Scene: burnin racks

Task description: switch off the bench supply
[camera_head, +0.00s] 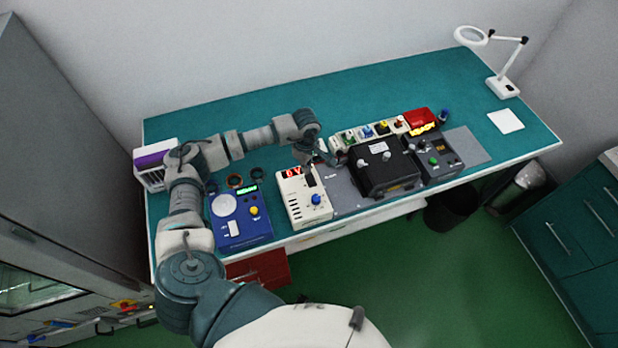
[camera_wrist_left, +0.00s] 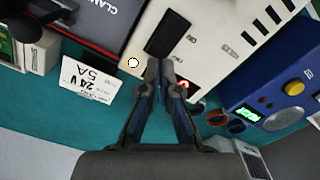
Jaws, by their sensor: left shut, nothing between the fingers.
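The bench supply appears to be the white box (camera_head: 296,207) with a red display reading about "0 V" and a blue knob. It also shows in the left wrist view (camera_wrist_left: 222,45), seen from above its front. A black switch-like block (camera_head: 309,180) sits on its face beside the display; it also shows in the wrist view (camera_wrist_left: 170,32). My left gripper (camera_head: 318,160) is shut and empty, over the back edge of the box. In the wrist view its fingertips (camera_wrist_left: 160,66) lie between the black block and the partly hidden red display. Contact cannot be told. My right gripper is out of view.
A blue instrument (camera_head: 240,232) with a green display stands left of the supply. A black clamp fixture (camera_head: 384,178) and a dark control box (camera_head: 440,165) stand right. A paper label (camera_wrist_left: 88,78) lies behind the supply. The back of the teal bench (camera_head: 380,90) is clear.

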